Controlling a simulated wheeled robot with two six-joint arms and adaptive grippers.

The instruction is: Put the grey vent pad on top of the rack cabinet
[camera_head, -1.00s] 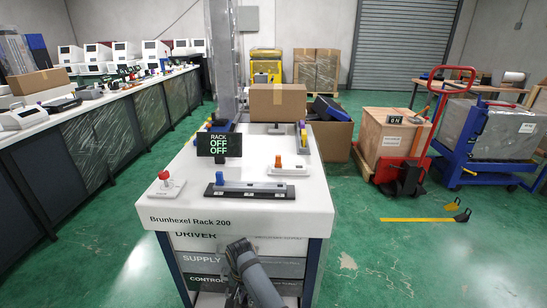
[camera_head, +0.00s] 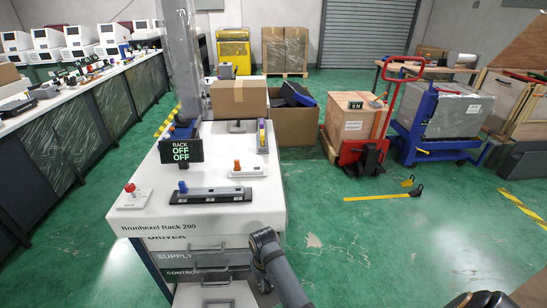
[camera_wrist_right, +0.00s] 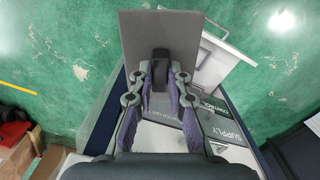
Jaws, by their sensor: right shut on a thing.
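The rack cabinet (camera_head: 220,216), labelled Brunhexel Rack 200, has a white top and grey drawer fronts. It stands left of centre in the head view. My right arm comes up in front of its right front corner. In the right wrist view my right gripper (camera_wrist_right: 161,72) is shut on the dark handle of a flat grey plate, which I take as the grey vent pad (camera_wrist_right: 190,32). The pad is held clear of the cabinet top, beside the drawer fronts (camera_wrist_right: 222,104). The pad is not clearly visible in the head view. My left gripper is out of view.
A red pallet jack (camera_head: 362,150) stands right.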

